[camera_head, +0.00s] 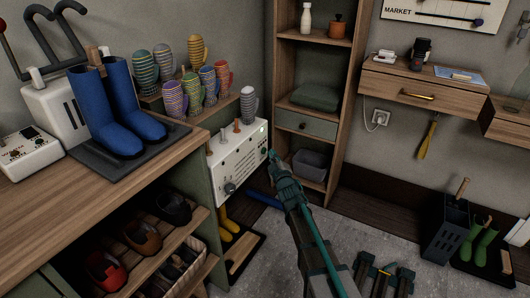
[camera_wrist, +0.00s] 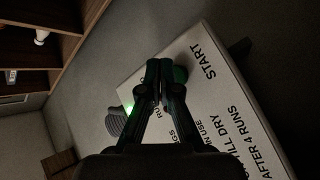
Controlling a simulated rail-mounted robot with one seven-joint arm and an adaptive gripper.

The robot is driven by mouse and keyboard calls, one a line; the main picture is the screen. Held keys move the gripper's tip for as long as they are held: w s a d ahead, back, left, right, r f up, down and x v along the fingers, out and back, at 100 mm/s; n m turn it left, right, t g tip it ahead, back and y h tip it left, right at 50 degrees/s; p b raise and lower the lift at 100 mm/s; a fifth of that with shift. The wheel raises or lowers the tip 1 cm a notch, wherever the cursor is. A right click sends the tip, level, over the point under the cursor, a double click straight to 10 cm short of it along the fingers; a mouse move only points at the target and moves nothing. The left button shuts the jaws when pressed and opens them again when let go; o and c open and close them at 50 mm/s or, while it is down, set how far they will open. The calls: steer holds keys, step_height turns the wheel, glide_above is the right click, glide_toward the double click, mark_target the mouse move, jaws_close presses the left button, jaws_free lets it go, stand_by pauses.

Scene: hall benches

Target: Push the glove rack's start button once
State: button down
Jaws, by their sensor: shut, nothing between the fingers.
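A dark green round part, seemingly the start button (camera_wrist: 181,75), shows beside START, partly hidden by my fingertips. A green light (camera_wrist: 129,108) glows beside my fingers. My gripper (camera_head: 271,156) is shut and empty at the rack's right end; in the wrist view its fingertips (camera_wrist: 160,66) overlap the button's edge. I cannot tell whether they touch it.
Blue boots (camera_head: 115,105) stand on a dark tray on the wooden bench (camera_head: 45,215) at left. A shelf unit (camera_head: 338,110) with a grey bin (camera_head: 310,165) stands behind my gripper.

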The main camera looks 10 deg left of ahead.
steer(key=shift+w+a+b, duration=0.35)
steer(key=shift+a+b, duration=0.5)
steer(key=shift+b, duration=0.3)
stand_by(1.3)
steer(key=shift+d, duration=0.15)
steer(key=shift+s+d+p, duration=0.35)
steer(key=shift+d+p, duration=0.35)
steer(key=shift+p, duration=0.15)
steer(key=shift+d, duration=0.1)
steer(key=d+p, duration=0.1)
steer(key=s+d+p, duration=0.1)
steer(key=d, duration=0.1)
steer(key=d+p, duration=0.1)
steer(key=shift+s+d+p, duration=0.2)
steer(key=shift+s+p, duration=0.2)
stand_by(0.9)
